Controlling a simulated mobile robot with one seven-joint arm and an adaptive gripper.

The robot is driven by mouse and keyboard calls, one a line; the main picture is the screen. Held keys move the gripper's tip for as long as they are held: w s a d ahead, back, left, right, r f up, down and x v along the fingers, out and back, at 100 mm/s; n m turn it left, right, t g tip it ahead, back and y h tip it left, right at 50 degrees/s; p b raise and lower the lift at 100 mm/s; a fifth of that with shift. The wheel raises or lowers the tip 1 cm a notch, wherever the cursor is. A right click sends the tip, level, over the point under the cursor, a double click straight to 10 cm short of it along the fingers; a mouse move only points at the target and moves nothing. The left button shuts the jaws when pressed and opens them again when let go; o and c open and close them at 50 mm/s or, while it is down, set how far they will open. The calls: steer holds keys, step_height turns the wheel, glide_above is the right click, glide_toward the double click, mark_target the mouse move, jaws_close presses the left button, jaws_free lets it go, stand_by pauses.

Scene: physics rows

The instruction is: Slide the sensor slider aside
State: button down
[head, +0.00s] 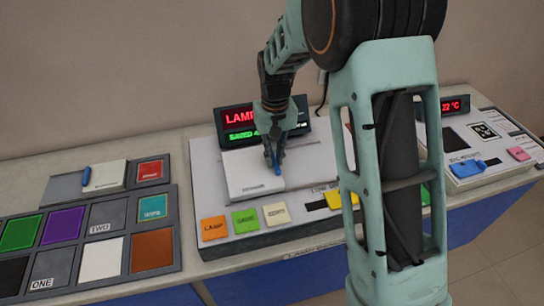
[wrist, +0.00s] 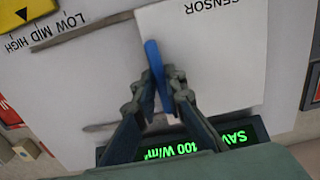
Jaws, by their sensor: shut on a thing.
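The sensor slider is a white plate (head: 248,178) on the middle console, marked SENSOR; the plate (wrist: 222,55) fills the upper right middle of the wrist view. A blue upright handle (head: 278,170) stands at its right edge in the head view; the handle (wrist: 153,58) is at the plate's left edge in the wrist view. My gripper (head: 273,155) reaches down from above and is shut on the blue handle. Its fingers (wrist: 160,88) close around the handle's lower part in the wrist view and hide some of it. The plate lies flat.
A lit display (head: 262,120) stands behind the slider. Orange, green and cream buttons (head: 245,219) lie in front. A bare pale strip (head: 310,163) is right of the plate. A panel of coloured squares (head: 85,240) is left; another console (head: 490,150) is right.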

steer(key=w+d, duration=0.1)
steer(key=d, duration=0.4)
steer(key=w+d, duration=0.2)
steer(key=d, duration=0.3)
steer(key=w+d, duration=0.1)
steer(key=d, duration=0.4)
steer(key=shift+w+d+r, duration=0.1)
steer(key=shift+w+d, duration=0.15)
steer(key=shift+d, duration=0.1)
steer(key=c, duration=2)
jaws_free()
steer(key=shift+d, duration=0.15)
step_height(320, 180, up, 12)
